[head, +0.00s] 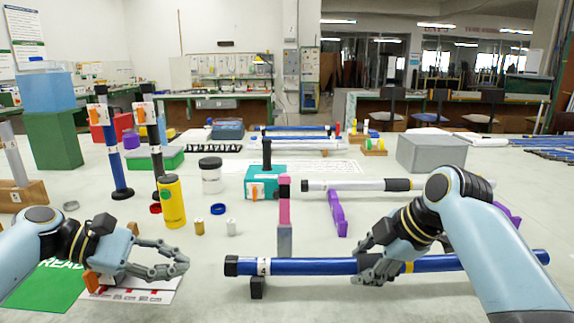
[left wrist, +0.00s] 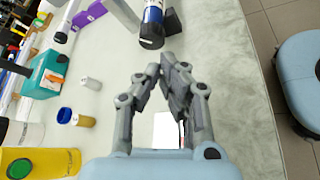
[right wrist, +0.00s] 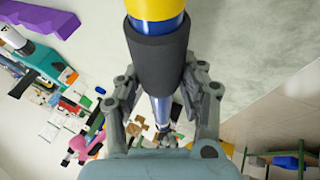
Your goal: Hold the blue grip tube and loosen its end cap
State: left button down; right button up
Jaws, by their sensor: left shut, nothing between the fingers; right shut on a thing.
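The blue grip tube (head: 310,266) lies level across the front of the table, with a white label marked 4 near its left end. Its black end cap (head: 231,266) is on that left end; the cap also shows in the left wrist view (left wrist: 151,43). My right gripper (head: 378,268) is shut around the tube, at the black sleeve (right wrist: 157,62) beside a yellow band. My left gripper (head: 184,264) is shut and empty, a short way left of the cap and apart from it. The left fingertips (left wrist: 166,66) meet just short of the cap.
A black support (head: 257,288) stands under the tube's left part. A pink and grey post (head: 285,215) stands just behind it. A yellow cylinder (head: 172,202) and small cans are behind my left gripper. Another grey tube (head: 345,185) lies farther back on purple stands.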

aim_at(242, 261)
pick_arm(q)
jog(key=shift+s+d, duration=0.15)
jog(key=shift+d, duration=3.35)
jog(key=shift+w+f, duration=0.15)
jog(key=shift+w, duration=0.05)
jog(key=shift+w+r, duration=0.2)
jog(key=shift+r, duration=0.05)
jog(key=shift+w+r, duration=0.25)
jog(key=shift+w, duration=0.2)
jog(key=shift+w+r, duration=0.1)
jog(key=shift+w, duration=0.3)
